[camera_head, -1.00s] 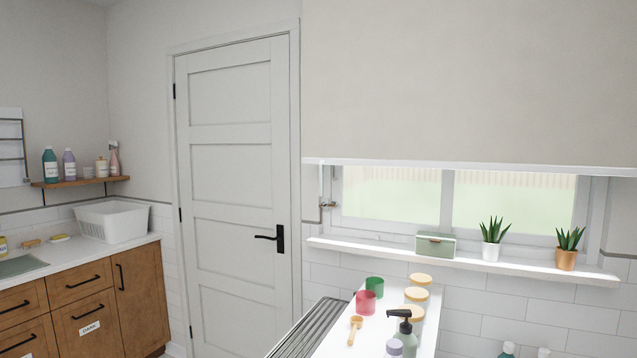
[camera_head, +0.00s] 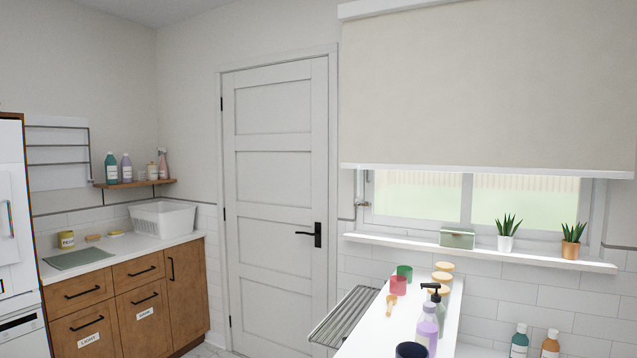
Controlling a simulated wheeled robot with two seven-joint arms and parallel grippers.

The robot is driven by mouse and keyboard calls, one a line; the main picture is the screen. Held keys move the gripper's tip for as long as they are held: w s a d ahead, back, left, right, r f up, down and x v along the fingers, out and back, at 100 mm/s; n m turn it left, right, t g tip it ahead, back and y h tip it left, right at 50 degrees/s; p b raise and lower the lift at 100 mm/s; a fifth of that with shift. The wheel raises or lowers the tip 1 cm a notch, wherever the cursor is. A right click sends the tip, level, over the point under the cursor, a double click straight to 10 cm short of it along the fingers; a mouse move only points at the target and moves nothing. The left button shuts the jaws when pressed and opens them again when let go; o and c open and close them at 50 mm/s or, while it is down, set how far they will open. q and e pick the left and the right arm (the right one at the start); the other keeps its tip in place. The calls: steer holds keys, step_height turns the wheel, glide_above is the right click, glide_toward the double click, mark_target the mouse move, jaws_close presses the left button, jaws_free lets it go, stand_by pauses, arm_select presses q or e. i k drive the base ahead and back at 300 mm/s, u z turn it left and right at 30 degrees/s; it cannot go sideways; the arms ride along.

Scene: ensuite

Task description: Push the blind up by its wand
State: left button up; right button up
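The beige roller blind (camera_head: 485,90) hangs over the upper part of the window at the right. Its white bottom bar (camera_head: 485,171) is level and sits a little above the middle of the picture, with a strip of window glass (camera_head: 415,194) bare below it. A thin, pale upright piece (camera_head: 357,184) hangs just under the bar's left end, by a small metal fitting; it may be the wand, but it is too small to be sure. Neither of my grippers is in view, and nothing touches the blind.
The window sill (camera_head: 480,252) holds a green box (camera_head: 457,238) and two potted plants (camera_head: 506,233). Below it, a white narrow top (camera_head: 385,335) carries jars, cups and bottles, beside a slatted rack (camera_head: 345,314). A closed door (camera_head: 275,200) and wooden cabinets (camera_head: 140,306) stand left.

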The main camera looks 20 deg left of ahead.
mark_target(390, 145)
steer(key=u, duration=1.55)
steer(key=i, duration=3.65)
steer(key=z, duration=3.55)
